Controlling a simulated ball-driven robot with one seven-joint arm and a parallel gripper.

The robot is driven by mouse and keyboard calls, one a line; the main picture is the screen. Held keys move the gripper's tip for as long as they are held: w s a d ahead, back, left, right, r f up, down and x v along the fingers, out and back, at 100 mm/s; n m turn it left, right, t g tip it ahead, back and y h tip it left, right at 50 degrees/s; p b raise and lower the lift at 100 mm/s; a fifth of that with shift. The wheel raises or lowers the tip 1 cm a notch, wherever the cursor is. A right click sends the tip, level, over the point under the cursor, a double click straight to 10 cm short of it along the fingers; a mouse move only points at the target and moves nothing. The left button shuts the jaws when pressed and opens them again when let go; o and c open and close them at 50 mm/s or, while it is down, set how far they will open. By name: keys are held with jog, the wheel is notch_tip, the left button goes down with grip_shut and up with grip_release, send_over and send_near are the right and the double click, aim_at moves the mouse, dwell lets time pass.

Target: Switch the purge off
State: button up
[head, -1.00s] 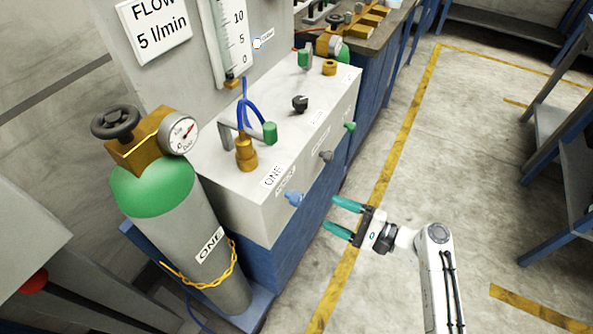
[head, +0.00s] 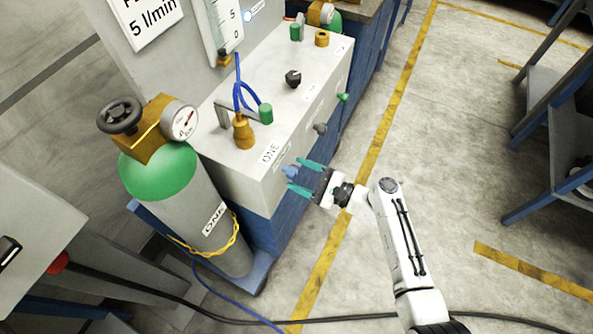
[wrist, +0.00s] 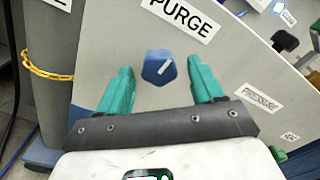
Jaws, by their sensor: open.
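The purge knob is a blue knob (wrist: 159,68) with a white pointer line on the front face of the grey box, under a PURGE label (wrist: 183,14). The pointer line is tilted up to the right in the wrist view. In the head view the blue knob (head: 290,172) shows just beyond the fingertips. My gripper (head: 303,176) is open, with its teal fingers on either side of the knob. In the wrist view my gripper (wrist: 158,82) has the knob between its fingertips, with gaps on both sides. I cannot tell how deep the fingers reach.
A green-topped cylinder (head: 160,175) marked ONE stands to the left, held by a yellow chain (head: 205,252). The floor (head: 420,130) to the right is clear.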

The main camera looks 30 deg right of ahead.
jog(key=shift+x, duration=0.8)
jog(key=shift+c, duration=0.2)
jog(key=c, duration=1)
